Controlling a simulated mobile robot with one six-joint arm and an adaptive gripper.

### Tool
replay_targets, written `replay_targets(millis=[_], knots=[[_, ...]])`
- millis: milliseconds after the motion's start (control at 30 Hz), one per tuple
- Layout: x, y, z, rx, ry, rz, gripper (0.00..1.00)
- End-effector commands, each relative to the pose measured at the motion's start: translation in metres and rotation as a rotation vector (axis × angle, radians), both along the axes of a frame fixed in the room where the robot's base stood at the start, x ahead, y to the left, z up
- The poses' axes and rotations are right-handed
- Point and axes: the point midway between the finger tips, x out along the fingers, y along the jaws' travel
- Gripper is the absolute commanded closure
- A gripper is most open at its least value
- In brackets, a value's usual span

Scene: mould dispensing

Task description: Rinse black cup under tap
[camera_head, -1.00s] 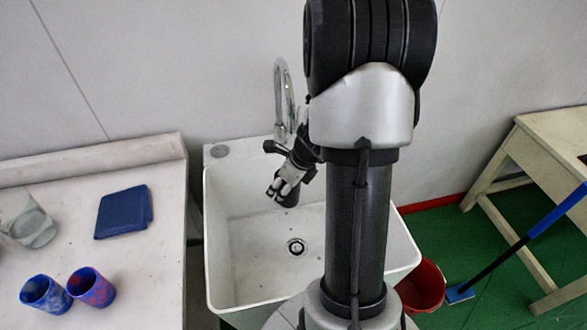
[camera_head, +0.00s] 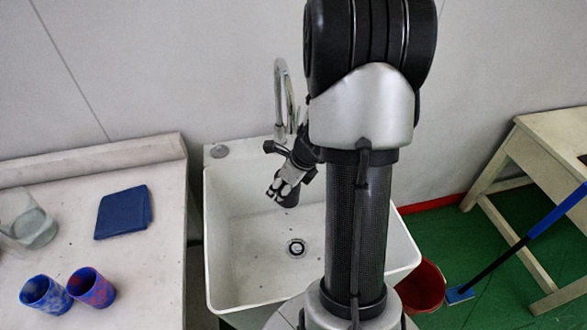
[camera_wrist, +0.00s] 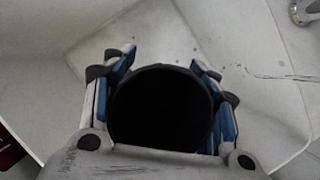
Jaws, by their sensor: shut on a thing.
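The black cup (camera_wrist: 160,112) fills the middle of the wrist view, its round dark mouth facing the camera. My gripper (camera_head: 283,190) is shut on it, with a blue-padded finger on each side. In the head view the cup (camera_head: 290,198) is a small dark shape at the fingers, held inside the white sink (camera_head: 250,270) above its floor. The chrome tap (camera_head: 281,95) curves up at the back of the sink, close behind my gripper. Its spout end is partly hidden by my arm. I cannot tell whether water runs.
A counter (camera_head: 150,250) at the left holds a blue folded cloth (camera_head: 123,212), a clear glass vessel (camera_head: 35,228), a blue cup (camera_head: 44,295) and a red-blue cup (camera_head: 92,288). A red bucket (camera_head: 421,288) stands right of the sink, near a blue-handled tool (camera_head: 520,245) and a table (camera_head: 550,150).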

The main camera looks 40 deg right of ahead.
Motion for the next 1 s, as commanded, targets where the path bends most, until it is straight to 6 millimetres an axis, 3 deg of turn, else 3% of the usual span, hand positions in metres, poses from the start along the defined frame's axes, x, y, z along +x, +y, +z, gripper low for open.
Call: replay_targets(millis=[667,1000], knots=[[-0.02,0.041,0.038,-0.001,-0.001,0.002,0.67],[-0.023,0.045,0.04,0.0,0.0,0.0,0.67]])
